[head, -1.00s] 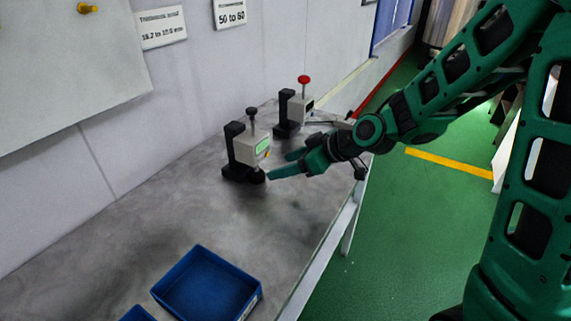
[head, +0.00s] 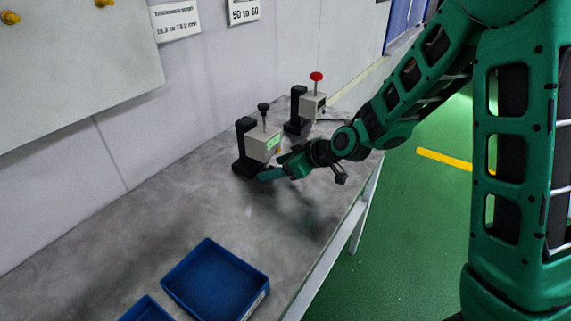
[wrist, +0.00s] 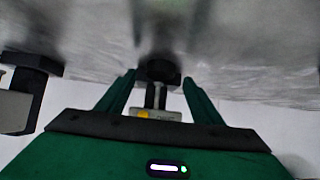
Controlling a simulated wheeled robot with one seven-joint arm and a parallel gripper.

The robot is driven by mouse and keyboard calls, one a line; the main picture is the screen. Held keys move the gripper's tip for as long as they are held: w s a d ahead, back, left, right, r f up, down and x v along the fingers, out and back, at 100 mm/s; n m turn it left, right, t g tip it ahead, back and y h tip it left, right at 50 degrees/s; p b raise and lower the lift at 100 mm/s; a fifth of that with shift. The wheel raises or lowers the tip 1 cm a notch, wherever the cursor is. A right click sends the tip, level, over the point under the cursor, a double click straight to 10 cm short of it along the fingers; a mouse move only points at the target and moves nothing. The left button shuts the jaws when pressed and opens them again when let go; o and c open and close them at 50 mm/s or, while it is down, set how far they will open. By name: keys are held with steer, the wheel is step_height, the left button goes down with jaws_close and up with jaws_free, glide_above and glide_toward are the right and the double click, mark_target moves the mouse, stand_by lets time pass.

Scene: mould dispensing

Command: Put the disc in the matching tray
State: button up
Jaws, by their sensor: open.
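I cannot tell whether that part is the disc or the foot of the gauge. No disc shows clearly in either view. Two blue trays stand at the front of the table: a whole one (head: 214,248) and a cut-off one (head: 146,302).
A second gauge with a red knob (head: 316,77) stands farther back on the grey table (head: 120,235). Wall signs (head: 178,22) and a pale board (head: 75,70) are behind. The table between the gauges and trays is clear. Green floor lies to the right.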

steer(key=shift+x, duration=1.2)
